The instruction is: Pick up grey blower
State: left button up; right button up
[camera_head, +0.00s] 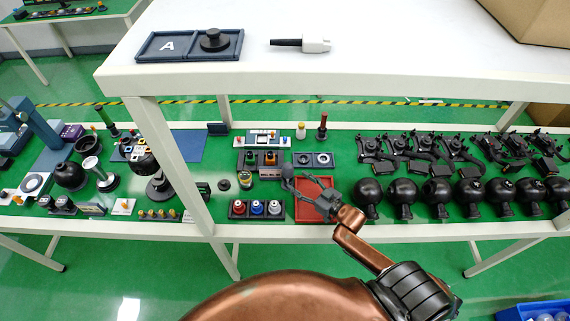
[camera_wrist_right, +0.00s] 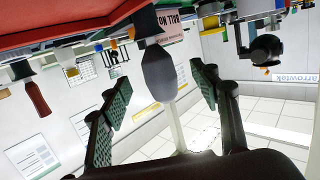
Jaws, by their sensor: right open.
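The grey blower (camera_head: 287,171) shows as a small dark grey bulb on the green work surface, at the left end of my right gripper (camera_head: 301,184) in the head view. In the right wrist view the blower (camera_wrist_right: 159,72) is a grey rounded bulb with a narrower dark end, seen between the two green-padded fingers. My right gripper (camera_wrist_right: 160,98) is open, with a gap visible on both sides of the bulb. The fingers point toward the blower, with no clear contact. My left gripper is not in view.
A red tray (camera_head: 314,208) lies under my right gripper. A rack of small bottles (camera_head: 257,209) stands to the left, and several black spheres (camera_head: 403,197) stand to the right.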

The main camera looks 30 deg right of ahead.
aim_at(292, 175)
jog(key=x, duration=0.4)
jog(key=shift+w+d+r, duration=0.1)
jog(key=shift+w+r, duration=0.05)
jog(key=shift+w, duration=0.2)
jog(key=shift+x, duration=1.15)
jog(key=shift+w, duration=0.2)
jog(key=c, duration=1.2)
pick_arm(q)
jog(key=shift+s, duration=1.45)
pick_arm(e)
jog(key=shift+c, duration=0.7)
